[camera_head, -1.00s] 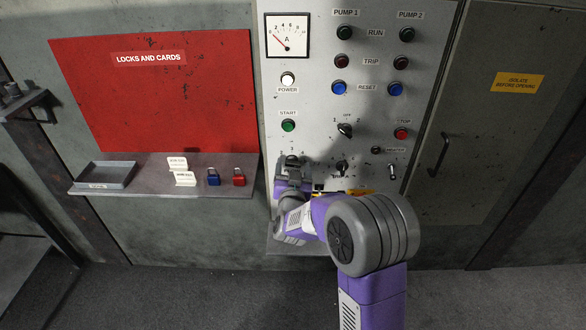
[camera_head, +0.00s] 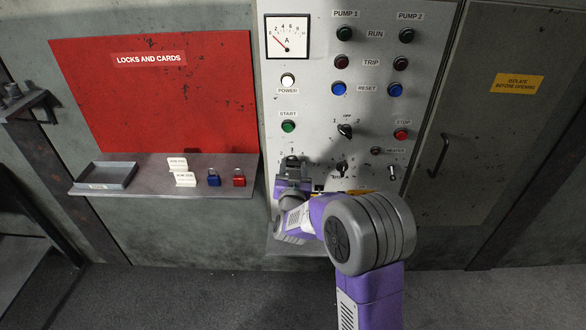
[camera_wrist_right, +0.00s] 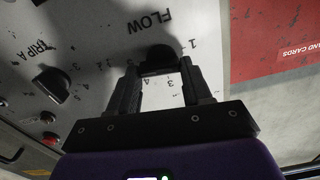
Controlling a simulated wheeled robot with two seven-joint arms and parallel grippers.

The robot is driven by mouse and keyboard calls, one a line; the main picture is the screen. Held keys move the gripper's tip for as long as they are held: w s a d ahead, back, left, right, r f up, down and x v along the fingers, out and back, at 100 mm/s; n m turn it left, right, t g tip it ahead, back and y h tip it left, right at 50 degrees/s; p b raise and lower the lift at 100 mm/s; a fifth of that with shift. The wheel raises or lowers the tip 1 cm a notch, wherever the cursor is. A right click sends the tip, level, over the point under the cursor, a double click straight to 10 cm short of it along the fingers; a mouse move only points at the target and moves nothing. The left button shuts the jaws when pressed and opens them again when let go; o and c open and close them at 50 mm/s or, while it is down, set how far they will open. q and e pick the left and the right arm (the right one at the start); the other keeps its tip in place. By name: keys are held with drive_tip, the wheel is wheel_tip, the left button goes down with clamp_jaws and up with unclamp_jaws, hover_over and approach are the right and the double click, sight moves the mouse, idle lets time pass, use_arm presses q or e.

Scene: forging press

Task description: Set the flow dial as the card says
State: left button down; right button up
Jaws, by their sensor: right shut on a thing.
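The flow dial is a black knob (camera_wrist_right: 159,55) under the upside-down word FLOW in the right wrist view, with numbers around it. My right gripper (camera_wrist_right: 159,72) has a finger on each side of the dial and is shut on it. The dial's pointer is hidden, so its setting cannot be read. In the head view my right gripper (camera_head: 292,170) is at the panel's lower left and covers most of the dial. Two white cards, an upper one (camera_head: 177,162) and a lower one (camera_head: 185,179), stand on the shelf; their writing is too small to read. My left gripper is not in view.
The grey panel (camera_head: 310,110) carries lamps, buttons, a meter (camera_head: 287,36) and other knobs, including the TRIP A knob (camera_wrist_right: 52,84) beside the dial. The shelf (camera_head: 130,183) holds a grey tray (camera_head: 105,176), a blue padlock (camera_head: 214,178) and a red padlock (camera_head: 239,178).

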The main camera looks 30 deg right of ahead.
drive_tip(key=n+p, duration=0.3)
drive_tip(key=n, duration=0.2)
drive_tip(key=shift+a+r, duration=0.1)
drive_tip(key=shift+r, duration=0.05)
drive_tip(key=shift+w+a+n+p, duration=0.1)
drive_tip(key=shift+n+p, duration=0.85)
drive_tip(key=shift+n, duration=1.15)
drive_tip(key=o, duration=1.1)
drive_tip(key=shift+c, duration=0.2)
drive_tip(key=v, duration=0.7)
drive_tip(key=shift+s, duration=0.3)
drive_tip(key=shift+a, duration=0.15)
